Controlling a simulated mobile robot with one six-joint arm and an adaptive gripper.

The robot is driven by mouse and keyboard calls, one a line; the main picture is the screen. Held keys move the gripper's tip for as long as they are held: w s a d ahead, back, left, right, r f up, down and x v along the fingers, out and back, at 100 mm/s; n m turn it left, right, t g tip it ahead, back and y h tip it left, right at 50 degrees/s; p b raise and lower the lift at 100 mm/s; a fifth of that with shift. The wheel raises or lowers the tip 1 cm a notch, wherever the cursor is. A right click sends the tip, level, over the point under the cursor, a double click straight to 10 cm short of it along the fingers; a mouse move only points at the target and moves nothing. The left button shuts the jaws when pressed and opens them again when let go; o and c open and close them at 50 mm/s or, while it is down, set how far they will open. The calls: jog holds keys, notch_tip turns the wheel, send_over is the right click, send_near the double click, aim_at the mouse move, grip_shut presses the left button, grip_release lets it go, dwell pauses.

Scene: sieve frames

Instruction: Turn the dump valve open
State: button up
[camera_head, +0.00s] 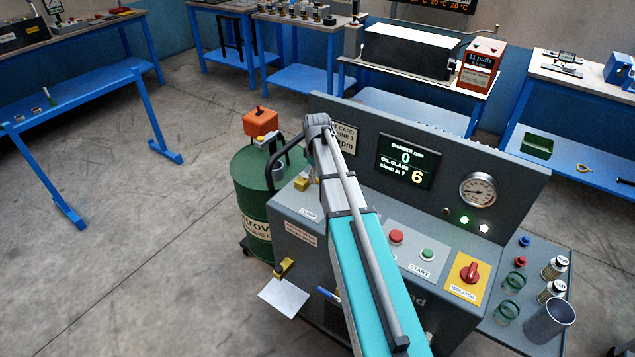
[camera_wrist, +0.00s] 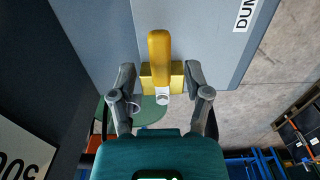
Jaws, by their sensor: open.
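The dump valve shows in the wrist view as a yellow lever (camera_wrist: 160,55) on a brass body (camera_wrist: 176,78), with a pale spout end below it. The lever points up in that picture, over the grey panel. A label that reads in part "DUM" (camera_wrist: 246,14) is at the upper right. My gripper (camera_wrist: 160,82) is open, with one finger on each side of the brass body. I cannot tell if either finger touches it. In the head view a small yellow part (camera_head: 301,182) shows above the DUMP label (camera_head: 308,213); my gripper is not clearly seen there.
A green drum (camera_head: 250,205) with an orange box (camera_head: 260,122) on top stands left of the console (camera_head: 460,150). A second brass fitting (camera_head: 284,267) is lower on the console front, near a white sheet (camera_head: 292,297). Red and green buttons are right of my arm.

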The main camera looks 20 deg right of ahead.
jog(key=shift+f+b, duration=0.35)
jog(key=shift+f, duration=0.2)
grip_shut()
